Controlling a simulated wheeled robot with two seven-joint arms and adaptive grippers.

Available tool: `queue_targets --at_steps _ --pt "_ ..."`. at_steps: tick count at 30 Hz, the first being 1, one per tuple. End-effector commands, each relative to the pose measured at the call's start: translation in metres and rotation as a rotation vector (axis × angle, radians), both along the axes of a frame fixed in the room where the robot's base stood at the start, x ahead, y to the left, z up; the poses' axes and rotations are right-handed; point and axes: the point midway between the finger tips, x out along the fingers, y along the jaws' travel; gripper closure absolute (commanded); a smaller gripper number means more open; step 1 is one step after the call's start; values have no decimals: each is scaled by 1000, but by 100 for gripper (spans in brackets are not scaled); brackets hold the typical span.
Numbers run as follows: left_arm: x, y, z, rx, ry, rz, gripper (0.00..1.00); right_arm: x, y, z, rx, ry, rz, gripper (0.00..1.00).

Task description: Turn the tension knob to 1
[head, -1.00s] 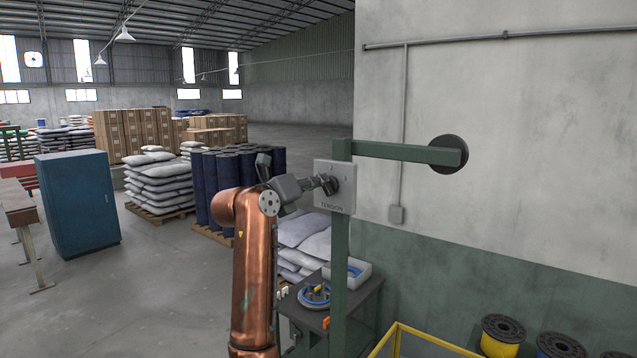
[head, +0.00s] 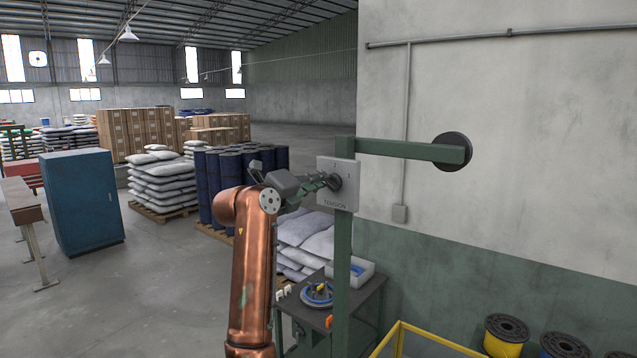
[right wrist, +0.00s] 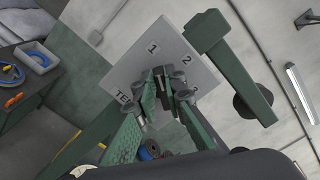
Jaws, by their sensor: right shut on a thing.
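The tension panel (head: 338,198) is a light grey plate on a green post, marked TENSION below the knob. In the right wrist view the panel (right wrist: 136,68) shows the numbers 1 and 2 clearly, and the 3 is partly hidden. My right gripper (head: 326,181) is at the panel's face, shut on the dark tension knob (head: 335,182). In the right wrist view its green fingers (right wrist: 166,92) close around the knob from both sides. They cover most of the knob, so I cannot tell which number it points to. My left gripper is not in view.
A green crossbar (head: 405,150) runs from the post to a round wall mount, close to the panel. Below stands a dark bench (head: 312,312) with a blue coil and a pale tray (head: 362,272). A yellow rail (head: 425,338) and spools (head: 503,335) are at lower right.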

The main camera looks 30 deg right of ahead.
Motion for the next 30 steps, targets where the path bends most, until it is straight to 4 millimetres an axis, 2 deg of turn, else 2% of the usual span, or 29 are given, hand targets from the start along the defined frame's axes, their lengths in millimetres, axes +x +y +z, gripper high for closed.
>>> queue_targets --at_steps 8,9,16,25,30 --pt "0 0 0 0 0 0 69 1 1 1 -4 0 3 100" --pt "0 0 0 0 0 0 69 1 1 1 -4 0 3 89" --pt "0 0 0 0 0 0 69 0 1 1 -2 0 1 73" --pt "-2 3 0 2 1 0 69 0 2 0 -1 1 1 72" --pt "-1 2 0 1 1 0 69 -6 19 0 -1 1 4 72"
